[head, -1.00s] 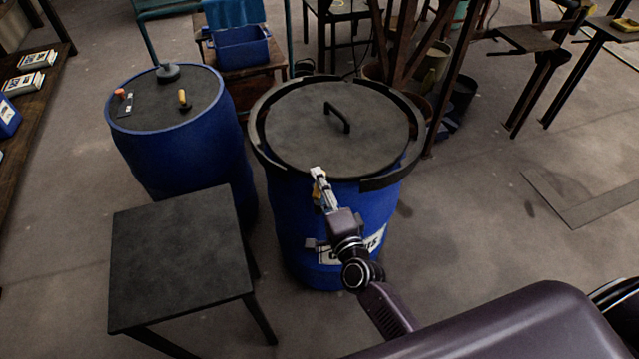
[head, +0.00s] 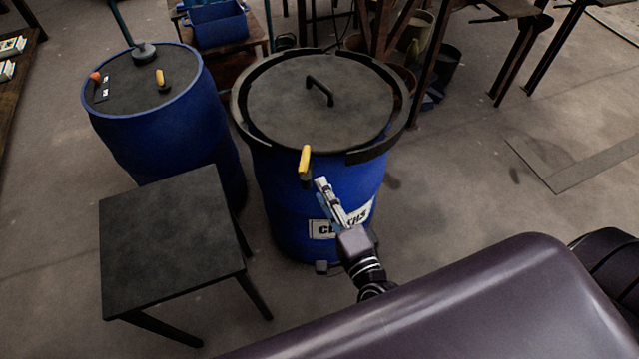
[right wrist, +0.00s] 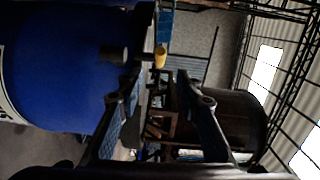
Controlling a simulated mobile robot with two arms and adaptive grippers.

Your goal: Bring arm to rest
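My right gripper (head: 323,184) hangs in front of the near side of the middle blue vat (head: 275,205), just right of and below a yellow-handled lever (head: 305,160) at its rim. In the right wrist view its two fingers (right wrist: 162,82) are spread apart with nothing between them. The yellow handle (right wrist: 160,57) shows beyond the fingertips, apart from them. The vat's blue wall (right wrist: 60,60) fills the left of that view. The vat's dark round lid (head: 318,100) with a bar handle lies on top inside a dark ring (head: 240,105). My left gripper is not in view.
A dark square table (head: 165,240) stands left of the vat. Behind it is a second blue vat (head: 165,135) with small items on top. A blue bin (head: 217,25) and metal frames stand behind. The floor (head: 460,180) to the right is mostly clear.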

